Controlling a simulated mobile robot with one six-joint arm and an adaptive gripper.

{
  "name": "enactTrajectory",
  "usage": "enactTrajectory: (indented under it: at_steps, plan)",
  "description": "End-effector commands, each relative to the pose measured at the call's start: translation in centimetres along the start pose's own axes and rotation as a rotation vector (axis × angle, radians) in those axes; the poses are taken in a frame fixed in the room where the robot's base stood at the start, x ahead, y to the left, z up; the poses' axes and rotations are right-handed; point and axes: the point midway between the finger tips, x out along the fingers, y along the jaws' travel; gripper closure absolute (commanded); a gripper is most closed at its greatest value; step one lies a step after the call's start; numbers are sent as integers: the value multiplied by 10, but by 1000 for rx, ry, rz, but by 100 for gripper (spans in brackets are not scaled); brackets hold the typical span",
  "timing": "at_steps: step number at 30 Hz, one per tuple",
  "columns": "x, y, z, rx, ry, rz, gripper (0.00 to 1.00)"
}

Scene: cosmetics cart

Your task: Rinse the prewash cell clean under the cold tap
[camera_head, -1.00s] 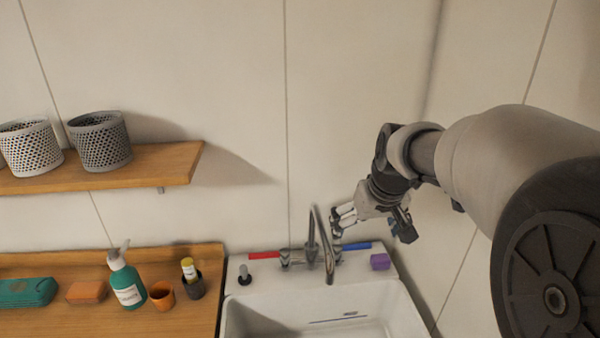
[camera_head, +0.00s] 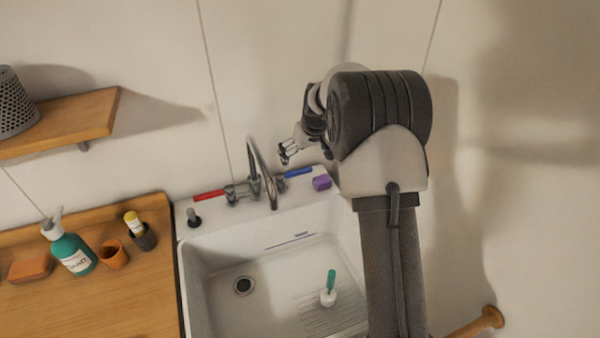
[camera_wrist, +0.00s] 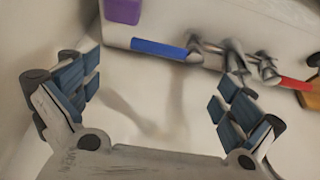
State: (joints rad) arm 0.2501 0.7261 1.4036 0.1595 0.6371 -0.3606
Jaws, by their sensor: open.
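The white sink basin (camera_head: 215,265) stands at the lower middle of the head view, with a dark drain (camera_head: 243,286) in its floor. A chrome tap (camera_head: 262,170) arches over its back rim. It has a red lever (camera_head: 208,194) on the left and a blue lever (camera_head: 298,172) on the right; the blue lever also shows in the wrist view (camera_wrist: 160,49). My gripper (camera_head: 287,155) is beside the tap, near the blue lever. In the wrist view its fingers (camera_wrist: 155,85) are apart with nothing between them. I cannot tell which thing is the prewash cell. No water stream is visible.
A purple block (camera_head: 321,183) sits on the back rim right of the tap. A teal-handled item (camera_head: 329,289) stands on the basin's ribbed floor. A teal pump bottle (camera_head: 72,254) and orange cup (camera_head: 113,254) stand on the wooden counter (camera_head: 90,310). A shelf (camera_head: 70,125) is above.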

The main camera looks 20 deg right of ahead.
Motion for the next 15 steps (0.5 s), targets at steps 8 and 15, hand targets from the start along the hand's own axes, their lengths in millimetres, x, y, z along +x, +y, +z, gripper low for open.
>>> enactTrajectory:
  at_steps: [8, 15]
  plan:
    - [63, -1, 1, 0, -1, -1, 0]
    - [95, 0, 0, 0, 1, 0, 0]
